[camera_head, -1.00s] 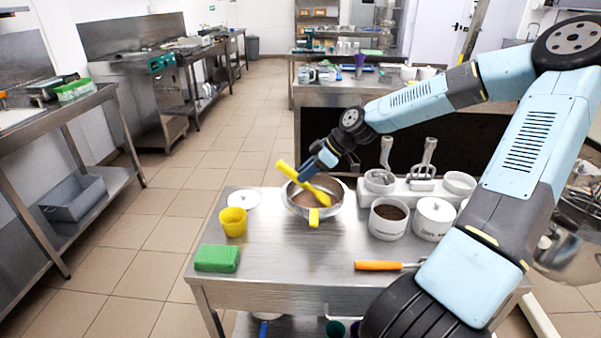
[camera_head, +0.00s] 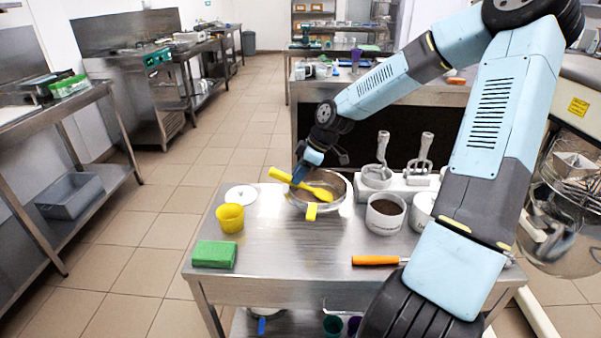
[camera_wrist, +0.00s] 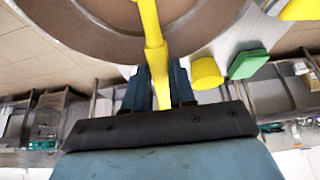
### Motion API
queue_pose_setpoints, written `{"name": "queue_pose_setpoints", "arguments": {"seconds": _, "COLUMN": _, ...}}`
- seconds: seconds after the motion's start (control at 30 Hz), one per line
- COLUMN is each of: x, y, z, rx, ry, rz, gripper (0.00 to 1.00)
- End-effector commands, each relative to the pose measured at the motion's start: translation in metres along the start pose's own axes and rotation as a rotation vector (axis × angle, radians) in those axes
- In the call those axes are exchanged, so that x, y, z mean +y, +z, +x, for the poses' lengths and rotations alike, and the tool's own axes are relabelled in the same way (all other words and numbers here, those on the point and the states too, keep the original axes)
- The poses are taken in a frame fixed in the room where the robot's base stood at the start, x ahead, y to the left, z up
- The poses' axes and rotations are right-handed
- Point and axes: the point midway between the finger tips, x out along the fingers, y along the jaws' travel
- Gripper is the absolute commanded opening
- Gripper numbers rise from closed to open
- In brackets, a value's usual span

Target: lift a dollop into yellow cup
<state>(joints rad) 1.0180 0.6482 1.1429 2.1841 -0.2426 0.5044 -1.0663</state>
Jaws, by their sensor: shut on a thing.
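My gripper (camera_head: 301,176) is shut on the handle of a yellow spoon-like tool (camera_head: 318,191). The same tool (camera_wrist: 153,45) shows between the dark fingers in the wrist view. Its handle points up and left, and its wide end is over or in the metal bowl (camera_head: 346,187). Whether it touches the brown contents (camera_wrist: 80,38) or carries any, I cannot tell. The bowl has a yellow grip (camera_head: 312,211) at its front. The yellow cup (camera_head: 230,218) stands upright on the table, left of the bowl. It also shows in the wrist view (camera_wrist: 207,73). Its inside is unclear.
A white plate or lid (camera_head: 241,194) lies behind the cup, and a green sponge (camera_head: 214,254) lies in front. Right of the bowl stand a white tub of brown stuff (camera_head: 386,212) and a holder with metal tools (camera_head: 421,155). An orange-handled tool (camera_head: 376,260) lies at the front.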

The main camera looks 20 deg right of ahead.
Motion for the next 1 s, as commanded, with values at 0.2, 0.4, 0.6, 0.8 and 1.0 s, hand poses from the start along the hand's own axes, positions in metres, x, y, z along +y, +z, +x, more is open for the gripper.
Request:
{"name": "queue_pose_setpoints", "arguments": {"seconds": 0.2, "x": 0.001, "y": -0.006, "z": -0.01, "rx": 0.003, "ry": 0.002, "rz": 0.001, "gripper": 0.0}}
{"name": "queue_pose_setpoints", "arguments": {"seconds": 0.4, "x": 0.001, "y": -0.012, "z": -0.018, "rx": 0.004, "ry": 0.001, "rz": 0.0, "gripper": 0.0}}
{"name": "queue_pose_setpoints", "arguments": {"seconds": 0.6, "x": 0.001, "y": -0.019, "z": -0.026, "rx": 0.004, "ry": 0.002, "rz": 0.0, "gripper": 0.0}}
{"name": "queue_pose_setpoints", "arguments": {"seconds": 0.8, "x": 0.001, "y": -0.025, "z": -0.035, "rx": 0.004, "ry": 0.002, "rz": 0.0, "gripper": 0.0}}
{"name": "queue_pose_setpoints", "arguments": {"seconds": 1.0, "x": 0.001, "y": -0.032, "z": -0.044, "rx": 0.004, "ry": 0.001, "rz": 0.0, "gripper": 0.0}}
